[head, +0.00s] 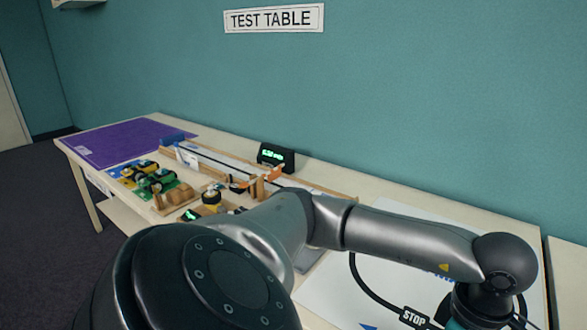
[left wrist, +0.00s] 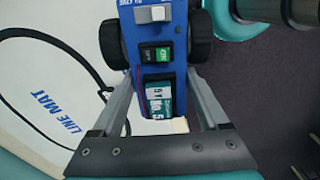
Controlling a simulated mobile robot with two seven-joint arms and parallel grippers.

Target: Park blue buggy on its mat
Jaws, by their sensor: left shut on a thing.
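The blue buggy (left wrist: 149,30) shows in the left wrist view, with black wheels, a green-lit switch and a labelled pack. My left gripper (left wrist: 158,82) is shut on it, one finger on each side. White mat surface lies to the left in that view and dark floor to the right. The white line mat (head: 322,296) lies on the right part of the table in the head view, partly covered by my left arm; its lettering (left wrist: 55,117) also shows in the left wrist view. My left fingers and the buggy are not visible in the head view. My right gripper is out of view.
Farther left stand a small display (head: 276,157), a long wooden-edged track (head: 215,161), several small vehicles (head: 150,180) and a purple mat (head: 115,140). A wall stands behind the table.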

